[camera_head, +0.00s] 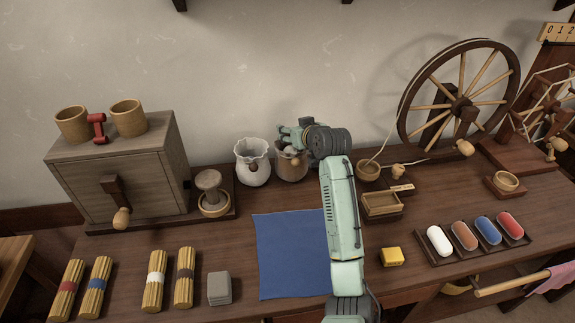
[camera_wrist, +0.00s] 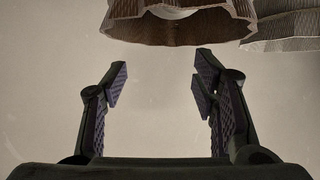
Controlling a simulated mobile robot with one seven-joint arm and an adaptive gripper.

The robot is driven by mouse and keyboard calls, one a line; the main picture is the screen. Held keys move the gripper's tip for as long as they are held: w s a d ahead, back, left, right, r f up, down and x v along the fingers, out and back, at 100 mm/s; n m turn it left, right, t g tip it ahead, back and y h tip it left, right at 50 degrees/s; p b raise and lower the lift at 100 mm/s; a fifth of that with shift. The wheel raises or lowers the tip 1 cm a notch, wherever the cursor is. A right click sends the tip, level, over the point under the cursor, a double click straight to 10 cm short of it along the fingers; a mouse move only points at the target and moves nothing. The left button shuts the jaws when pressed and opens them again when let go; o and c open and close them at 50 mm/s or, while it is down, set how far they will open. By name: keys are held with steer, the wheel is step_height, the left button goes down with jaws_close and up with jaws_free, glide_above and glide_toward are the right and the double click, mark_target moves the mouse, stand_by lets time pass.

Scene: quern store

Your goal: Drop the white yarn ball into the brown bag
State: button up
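The brown bag (camera_head: 291,171) stands upright on the table against the wall, partly covered by my arm. In the wrist view, the brown bag (camera_wrist: 205,28) is at the top centre, with its scalloped mouth toward the bottom of the picture. A pale rounded thing (camera_wrist: 175,12) shows in that mouth; it may be the white yarn ball, but only a small part is visible. I see no other clear yarn ball. My gripper (camera_wrist: 160,82) is open, with nothing between its fingers. In the head view, my gripper (camera_head: 286,133) is at the bag's top.
A white bag (camera_head: 253,164) stands close left of the brown bag. A wooden chest (camera_head: 120,180) is at left, and a spinning wheel (camera_head: 460,100) at right. A blue cloth (camera_head: 290,250) lies in front. A tray (camera_head: 470,257) holds white, brown, blue and red oblong pieces.

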steer(key=o, duration=0.3)
steer(key=shift+s, duration=0.1)
steer(key=v, duration=1.2)
